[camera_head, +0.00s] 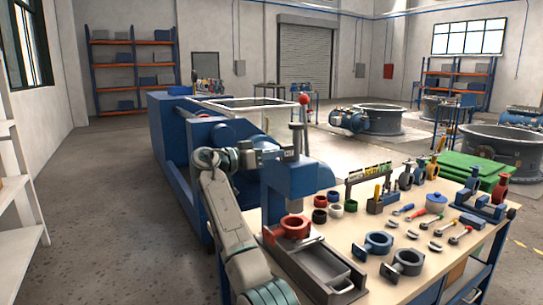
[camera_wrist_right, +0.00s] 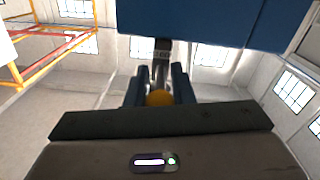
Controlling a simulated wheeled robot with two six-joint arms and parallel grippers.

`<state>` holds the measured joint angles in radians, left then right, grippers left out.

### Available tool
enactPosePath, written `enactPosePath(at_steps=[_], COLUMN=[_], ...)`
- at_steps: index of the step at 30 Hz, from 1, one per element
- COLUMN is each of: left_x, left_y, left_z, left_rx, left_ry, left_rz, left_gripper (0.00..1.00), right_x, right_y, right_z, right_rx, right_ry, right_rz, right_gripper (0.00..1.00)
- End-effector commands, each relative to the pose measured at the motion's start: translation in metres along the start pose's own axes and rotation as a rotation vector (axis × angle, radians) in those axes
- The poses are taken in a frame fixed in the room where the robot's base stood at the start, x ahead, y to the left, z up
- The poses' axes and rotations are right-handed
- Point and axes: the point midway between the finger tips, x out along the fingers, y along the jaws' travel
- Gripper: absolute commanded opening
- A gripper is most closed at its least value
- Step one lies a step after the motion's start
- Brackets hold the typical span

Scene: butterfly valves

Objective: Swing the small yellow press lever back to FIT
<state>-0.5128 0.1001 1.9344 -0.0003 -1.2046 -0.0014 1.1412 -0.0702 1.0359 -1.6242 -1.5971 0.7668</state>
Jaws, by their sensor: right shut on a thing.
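A blue press (camera_head: 300,182) stands at the near left end of the workbench, with a red ring (camera_head: 295,226) under its ram. My right gripper (camera_head: 277,155) is at the left side of the press head, beside a small dark label. In the right wrist view, the two dark blue fingers (camera_wrist_right: 160,90) are closed around the yellow knob of the small lever (camera_wrist_right: 160,98). A grey part with dark lettering (camera_wrist_right: 162,50) shows beyond the knob, under the blue press head (camera_wrist_right: 205,20). In the head view the yellow lever is hidden. My left gripper is not in view.
A grey metal tray (camera_head: 325,268) lies in front of the press. Rings, wrenches and valve bodies (camera_head: 376,243) cover the workbench (camera_head: 350,228) to the right. A large blue machine (camera_head: 172,150) stands behind my right arm. The floor at left is clear.

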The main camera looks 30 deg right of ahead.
Motion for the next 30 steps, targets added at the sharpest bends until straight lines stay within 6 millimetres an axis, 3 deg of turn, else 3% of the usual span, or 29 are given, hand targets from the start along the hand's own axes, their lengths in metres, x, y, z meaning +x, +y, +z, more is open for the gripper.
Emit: enactPosePath(at_steps=[6, 7, 10, 20, 23, 30], left_x=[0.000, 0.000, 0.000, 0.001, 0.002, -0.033], left_y=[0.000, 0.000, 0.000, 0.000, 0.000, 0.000], left_z=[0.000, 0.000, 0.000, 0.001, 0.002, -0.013], left_rx=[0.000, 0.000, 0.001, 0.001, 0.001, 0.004], left_ry=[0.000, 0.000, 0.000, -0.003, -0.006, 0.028], left_rz=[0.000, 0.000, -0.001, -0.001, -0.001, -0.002], left_gripper=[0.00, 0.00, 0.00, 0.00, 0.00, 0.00], right_x=[0.001, 0.001, 0.001, -0.003, -0.014, -0.062], right_y=[0.000, 0.000, 0.000, 0.000, -0.001, -0.001], right_z=[-0.001, -0.001, -0.001, 0.000, 0.001, 0.001], right_rx=[0.002, 0.002, 0.001, 0.001, 0.001, 0.001], right_ry=[0.001, 0.001, 0.001, 0.000, 0.000, 0.000], right_rz=[0.000, -0.001, -0.001, -0.002, -0.003, -0.004], right_gripper=[0.00, 0.25, 0.43, 0.43, 0.43, 0.43])
